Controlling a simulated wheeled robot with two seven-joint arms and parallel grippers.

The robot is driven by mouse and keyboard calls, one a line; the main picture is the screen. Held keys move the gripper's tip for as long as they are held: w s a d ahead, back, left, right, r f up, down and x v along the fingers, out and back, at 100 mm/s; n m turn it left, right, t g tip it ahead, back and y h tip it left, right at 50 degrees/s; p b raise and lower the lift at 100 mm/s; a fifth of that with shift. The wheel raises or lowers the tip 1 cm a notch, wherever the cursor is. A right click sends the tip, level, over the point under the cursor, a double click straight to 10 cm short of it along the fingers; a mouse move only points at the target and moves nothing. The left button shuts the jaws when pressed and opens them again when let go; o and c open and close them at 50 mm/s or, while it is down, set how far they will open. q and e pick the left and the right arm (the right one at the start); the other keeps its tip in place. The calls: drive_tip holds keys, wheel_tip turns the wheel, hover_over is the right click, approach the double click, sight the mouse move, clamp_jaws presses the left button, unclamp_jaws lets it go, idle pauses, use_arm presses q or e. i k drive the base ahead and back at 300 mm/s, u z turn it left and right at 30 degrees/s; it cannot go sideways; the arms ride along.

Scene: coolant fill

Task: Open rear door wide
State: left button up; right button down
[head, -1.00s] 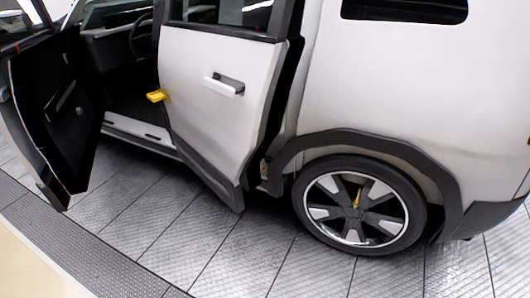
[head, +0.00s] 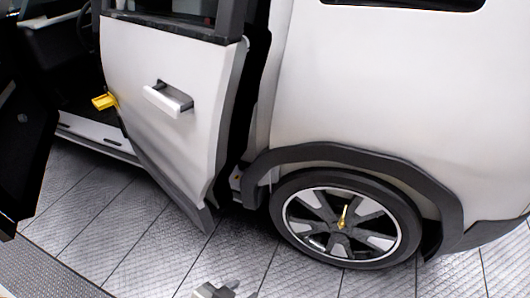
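The rear door (head: 165,60) of the white vehicle stands ajar, with a dark gap along its right edge beside the body. Its handle (head: 168,98) is a pale bar over a dark recess, in the upper left of the head view. A yellow part (head: 103,101) sticks out at the door's left edge. My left gripper (head: 215,291) just shows at the bottom edge, well below the door and apart from it. Most of it is cut off, so its opening is unclear. My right gripper is out of the head view.
The open front door (head: 22,150) stands dark at the left edge. The rear wheel (head: 345,220) sits under a dark arch right of the rear door. The tiled metal floor (head: 130,230) below the door is clear.

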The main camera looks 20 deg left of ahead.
sight(218, 64)
drive_tip(key=u, duration=0.25)
drive_tip(key=i, duration=0.8)
drive_tip(key=u, duration=1.1)
drive_tip(key=i, duration=0.35)
drive_tip(key=u, duration=0.35)
